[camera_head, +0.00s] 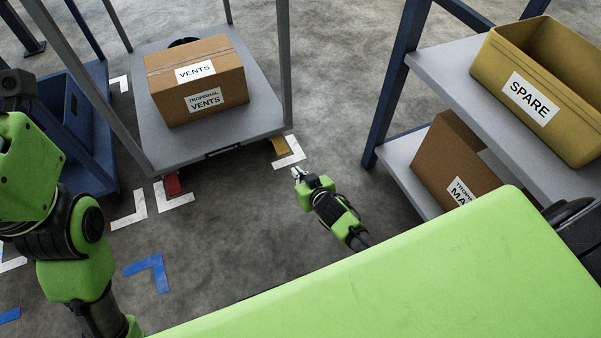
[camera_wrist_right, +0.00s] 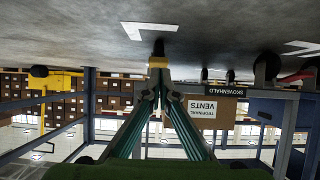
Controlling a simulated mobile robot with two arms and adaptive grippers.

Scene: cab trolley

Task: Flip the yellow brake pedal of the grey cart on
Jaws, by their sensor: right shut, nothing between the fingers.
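The grey cart (camera_head: 207,148) stands at upper centre in the head view with a low flat deck. Its yellow brake pedal (camera_head: 280,147) sticks out under the near right corner, above a white floor mark. A red pedal (camera_head: 172,185) is under the near left corner. My right gripper (camera_head: 298,173) is shut and empty, low over the floor just nearer to me than the yellow pedal. In the right wrist view, which is upside down, the yellow pedal (camera_wrist_right: 158,62) is straight beyond the closed fingertips (camera_wrist_right: 158,88). I cannot tell if they touch. My left gripper is not in view.
A carton marked VENTS (camera_head: 200,85) sits on the cart. A rack (camera_head: 400,75) at right holds a yellow SPARE bin (camera_head: 545,75) and a carton (camera_head: 440,160). A blue cart (camera_head: 85,130) stands at left. Floor between is clear, with white and blue marks (camera_head: 150,270).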

